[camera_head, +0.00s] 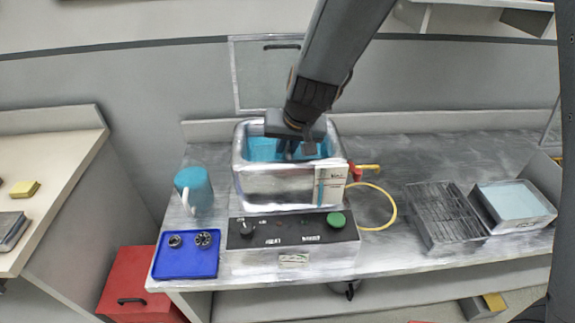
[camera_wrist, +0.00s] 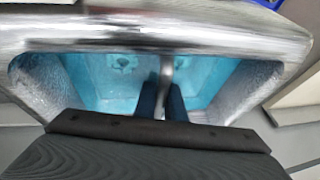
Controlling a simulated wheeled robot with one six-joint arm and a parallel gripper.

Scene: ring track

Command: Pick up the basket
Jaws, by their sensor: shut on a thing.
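My gripper (camera_head: 291,150) reaches down into the open top of a shiny metal tank (camera_head: 275,188) with a blue inside. In the wrist view, my two dark blue fingers (camera_wrist: 163,103) are shut on the basket's thin metal handle (camera_wrist: 166,72), which runs between them. The rest of the basket is hard to make out against the blue in the tank. My arm and gripper hide part of the tank opening in the head view.
A control box (camera_head: 293,243) with a green knob stands in front of the tank. A blue tray (camera_head: 186,264) with small metal parts and a teal mug (camera_head: 193,190) are at left. A wire rack (camera_head: 445,215) and an open box (camera_head: 515,203) are at right. A yellow hose (camera_head: 388,205) curves beside the tank.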

